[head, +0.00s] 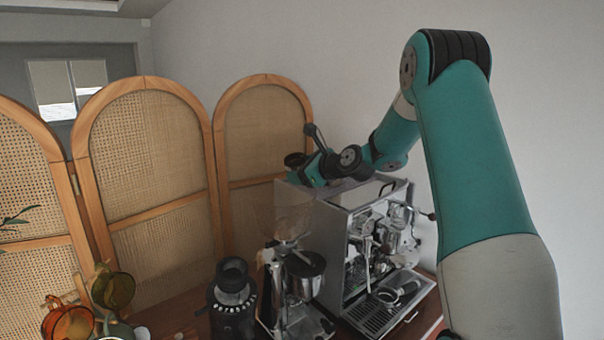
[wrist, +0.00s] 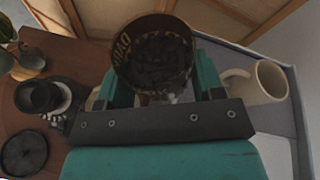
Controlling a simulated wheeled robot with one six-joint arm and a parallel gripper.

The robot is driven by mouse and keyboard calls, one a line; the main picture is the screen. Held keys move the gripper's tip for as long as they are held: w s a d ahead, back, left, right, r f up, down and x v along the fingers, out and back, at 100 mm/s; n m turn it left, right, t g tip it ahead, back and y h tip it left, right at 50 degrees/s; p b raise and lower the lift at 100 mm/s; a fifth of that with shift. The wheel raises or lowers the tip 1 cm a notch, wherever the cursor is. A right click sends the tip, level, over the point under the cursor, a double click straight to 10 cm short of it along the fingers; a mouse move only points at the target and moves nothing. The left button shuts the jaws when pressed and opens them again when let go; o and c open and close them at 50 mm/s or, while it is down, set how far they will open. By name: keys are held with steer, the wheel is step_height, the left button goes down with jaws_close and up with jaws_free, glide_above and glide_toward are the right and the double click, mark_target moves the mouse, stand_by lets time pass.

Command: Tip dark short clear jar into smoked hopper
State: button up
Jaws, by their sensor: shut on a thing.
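My gripper (wrist: 163,88) is shut on the short clear jar (wrist: 122,62), which holds dark beans (wrist: 160,58). Its round open mouth faces the wrist camera, with lettering on its wall, and the beans are still inside. In the head view my gripper (head: 318,168) is high, above the left rear of the espresso machine; a dark round shape at its tip seems to be the jar. The smoked, see-through hopper (head: 293,212) flares upward on the grinder, below and slightly left of my gripper. I cannot make out the hopper in the wrist view.
The espresso machine (head: 375,210) stands right of the hopper. A black grinder (head: 233,298) stands to its left, with amber glassware (head: 113,289) farther left. A rattan screen (head: 150,160) closes the back. A pale mug (wrist: 268,80) is right of my gripper in the wrist view.

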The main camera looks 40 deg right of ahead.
steer(key=shift+s+a+f+n+t+b, duration=0.1)
steer(key=shift+a+n+t+b, duration=0.25)
steer(key=shift+b, duration=1.2)
steer(key=shift+s+a+f+n+t+h+b, duration=0.3)
steer(key=shift+n+b, duration=0.35)
steer(key=shift+b, duration=0.95)
